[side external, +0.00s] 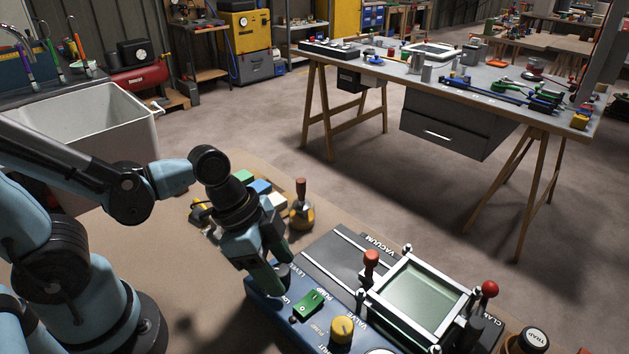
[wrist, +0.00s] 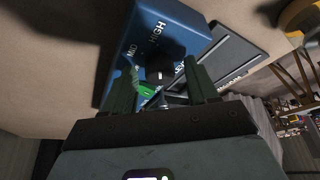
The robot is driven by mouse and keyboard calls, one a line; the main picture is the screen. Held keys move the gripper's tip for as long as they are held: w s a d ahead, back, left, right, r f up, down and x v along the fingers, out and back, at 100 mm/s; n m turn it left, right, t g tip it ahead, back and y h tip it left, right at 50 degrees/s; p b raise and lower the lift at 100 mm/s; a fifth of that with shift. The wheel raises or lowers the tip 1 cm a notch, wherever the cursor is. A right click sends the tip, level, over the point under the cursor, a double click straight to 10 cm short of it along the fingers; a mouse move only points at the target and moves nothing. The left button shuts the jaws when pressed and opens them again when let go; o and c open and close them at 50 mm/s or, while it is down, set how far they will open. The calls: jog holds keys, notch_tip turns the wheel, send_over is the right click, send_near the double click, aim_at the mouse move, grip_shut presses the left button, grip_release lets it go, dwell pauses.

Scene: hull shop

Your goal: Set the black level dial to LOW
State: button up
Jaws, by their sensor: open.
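The black level dial (side external: 284,270) sits at the left end of the blue control panel (side external: 262,306), partly hidden by my gripper (side external: 271,276). My gripper points down at the dial, its fingertips close to it. In the wrist view the dark dial (wrist: 159,66) shows between and just beyond the two open fingers of my gripper (wrist: 160,84). Contact cannot be told. The labels MID and HIGH are readable beside the dial; LOW is not readable there. Where the dial's pointer stands is too dark and small to tell.
A green rocker switch (side external: 309,304) and a yellow valve knob (side external: 342,329) sit right of the dial. A red-knobbed lever (side external: 370,265) and a glass-topped frame (side external: 418,300) stand farther right.

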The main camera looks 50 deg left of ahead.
jog(key=shift+c, duration=0.3)
jog(key=c, duration=1)
jog(key=n+y, duration=0.1)
jog(key=n, duration=0.1)
jog(key=n+t, duration=0.1)
jog(key=n, duration=0.2)
jog(key=shift+s+d+n+y, duration=0.1)
jog(key=shift+d+n+y, duration=0.1)
jog(key=shift+n+y, duration=0.15)
jog(key=n+y, duration=0.1)
jog(key=n, duration=0.2)
jog(key=n+y, duration=0.1)
jog(key=n, duration=0.2)
jog(key=shift+d+t+y, duration=0.15)
jog(key=shift+t+y, duration=0.1)
jog(key=shift+t, duration=0.15)
jog(key=n+y, duration=0.1)
jog(key=n, duration=0.2)
jog(key=n+g+y, duration=0.1)
jog(key=n, duration=0.2)
jog(key=shift+d+f+n, duration=0.1)
jog(key=shift+n, duration=0.25)
jog(key=n+g, duration=0.1)
jog(key=n, duration=0.1)
jog(key=n+y, duration=0.1)
jog(key=n, duration=0.2)
jog(key=shift+d+g, duration=0.1)
jog(key=shift+g, duration=0.3)
jog(key=shift+n+y, duration=0.3)
